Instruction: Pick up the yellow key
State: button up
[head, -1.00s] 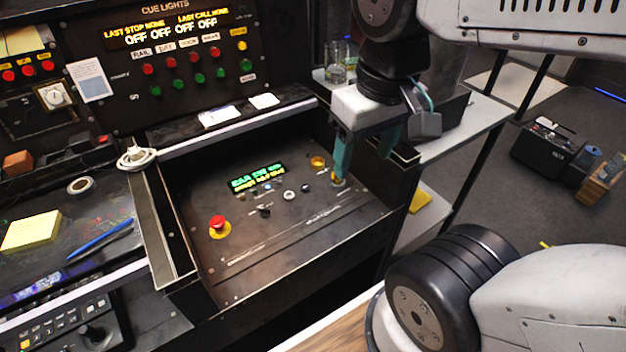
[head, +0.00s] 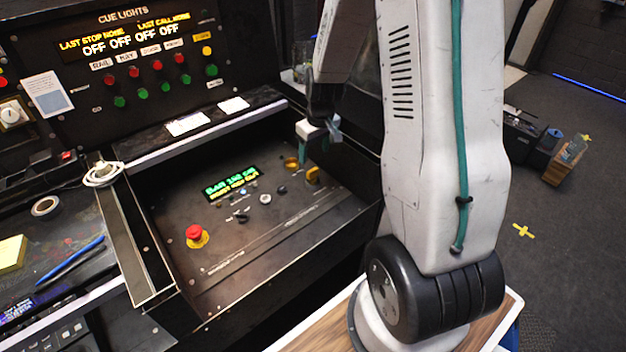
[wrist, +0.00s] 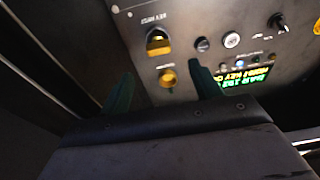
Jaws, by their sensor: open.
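The yellow key (head: 313,175) stands at the right end of the sloped control panel. In the wrist view the yellow key (wrist: 158,42) sits by a label that reads like "KEY REST", upside down. My gripper (head: 325,138) is above the panel's far right part, up and away from the key. In the wrist view my gripper (wrist: 163,88) has its two teal fingers spread, with nothing between them. A yellow ring (wrist: 168,78) on the panel shows between the fingertips, beyond them; it also shows in the head view (head: 291,163).
A red mushroom button (head: 194,231) on a yellow base is at the panel's left. A lit green display (head: 230,182), knobs and small buttons lie between. The cue lights board (head: 140,60) rises behind. Raised side walls border the panel.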

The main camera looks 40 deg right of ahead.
aim_at(313, 170)
jog(key=f, duration=0.6)
jog(key=w+f, duration=0.1)
jog(key=f, duration=0.2)
jog(key=c, duration=1.1)
jog(key=shift+c, duration=0.2)
jog(key=shift+r, duration=0.15)
